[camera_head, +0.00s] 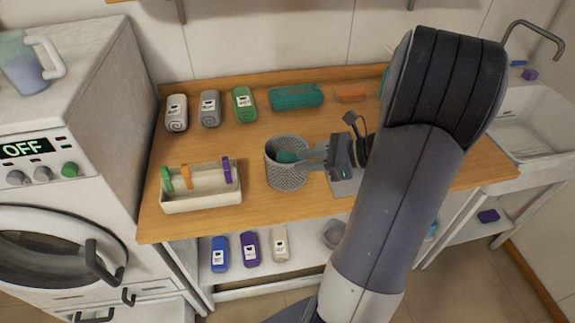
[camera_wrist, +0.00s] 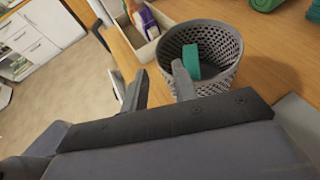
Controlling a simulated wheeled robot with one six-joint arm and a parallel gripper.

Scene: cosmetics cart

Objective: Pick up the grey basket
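The grey basket (camera_head: 287,178) is a round mesh bin standing upright on the wooden counter, with a teal-green item (camera_head: 287,157) inside. In the wrist view the basket (camera_wrist: 222,84) is right of centre, with the green item (camera_wrist: 192,62) in it. My gripper (camera_head: 304,160) is at the basket's right rim in the head view, its fingers apart. In the wrist view my gripper (camera_wrist: 158,70) is open; its right finger overlaps the basket's wall, and its left finger is clear of it. I cannot tell whether the right finger is inside the rim or touching.
A cream tray (camera_head: 202,203) with coloured clips stands left of the basket. A washing machine (camera_head: 60,150) is at left, a sink (camera_head: 530,125) at right. My arm hides the counter's right part.

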